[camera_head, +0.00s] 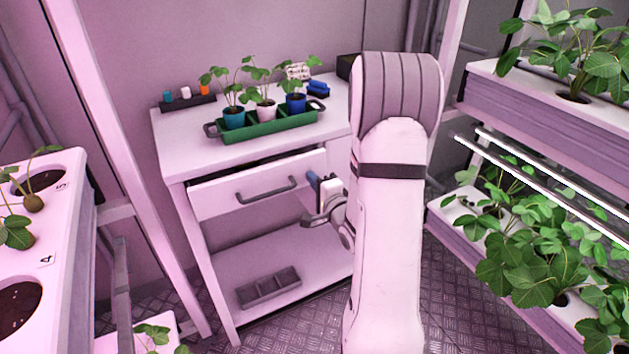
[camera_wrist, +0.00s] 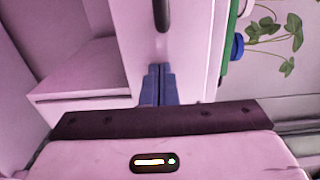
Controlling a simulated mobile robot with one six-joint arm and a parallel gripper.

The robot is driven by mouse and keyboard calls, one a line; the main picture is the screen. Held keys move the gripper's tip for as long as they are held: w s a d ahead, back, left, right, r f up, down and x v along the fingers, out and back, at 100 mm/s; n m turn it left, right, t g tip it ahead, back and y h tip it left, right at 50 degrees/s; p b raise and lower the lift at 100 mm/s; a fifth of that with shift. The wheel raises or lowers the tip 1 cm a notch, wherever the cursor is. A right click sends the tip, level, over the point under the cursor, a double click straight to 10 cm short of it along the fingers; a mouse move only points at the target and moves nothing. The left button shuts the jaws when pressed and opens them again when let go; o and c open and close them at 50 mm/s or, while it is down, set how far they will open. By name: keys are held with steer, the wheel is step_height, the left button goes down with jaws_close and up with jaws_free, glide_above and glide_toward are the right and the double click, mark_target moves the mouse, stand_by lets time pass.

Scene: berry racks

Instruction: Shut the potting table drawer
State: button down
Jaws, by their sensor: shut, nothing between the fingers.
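The potting table (camera_head: 170,140) is white. Its drawer (camera_head: 222,192) stands partly out, with a dark gap along its top edge. The drawer has a dark grey bar handle (camera_head: 267,192). My gripper (camera_head: 313,180) is at the right end of the drawer front, right of the handle, with blue fingers closed together and empty. In the wrist view the blue fingertips (camera_wrist: 159,70) point at the pale drawer front (camera_wrist: 187,70), and the handle (camera_wrist: 161,14) lies beyond them. I cannot tell whether the tips touch the front.
A green tray (camera_head: 262,128) with several potted seedlings stands on the tabletop. A grey divided tray (camera_head: 268,287) sits on the lower shelf (camera_head: 315,262). Plant racks flank the table, one at left (camera_head: 60,210) and one at right (camera_head: 480,90). My arm hides the table's right side.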

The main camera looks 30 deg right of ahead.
mark_target(306, 170)
steer(key=w, duration=0.4)
steer(key=shift+w+a, duration=0.1)
steer(key=shift+w, duration=0.2)
steer(key=shift+r, duration=0.2)
steer(key=shift+b, duration=0.3)
steer(key=shift+s+f, duration=0.15)
steer(key=shift+s, duration=0.2)
steer(key=s+p, duration=0.6)
steer(key=s, duration=0.5)
steer(key=shift+s+d+r, duration=0.15)
steer(key=shift+d+r, duration=0.1)
steer(key=shift+d, duration=0.05)
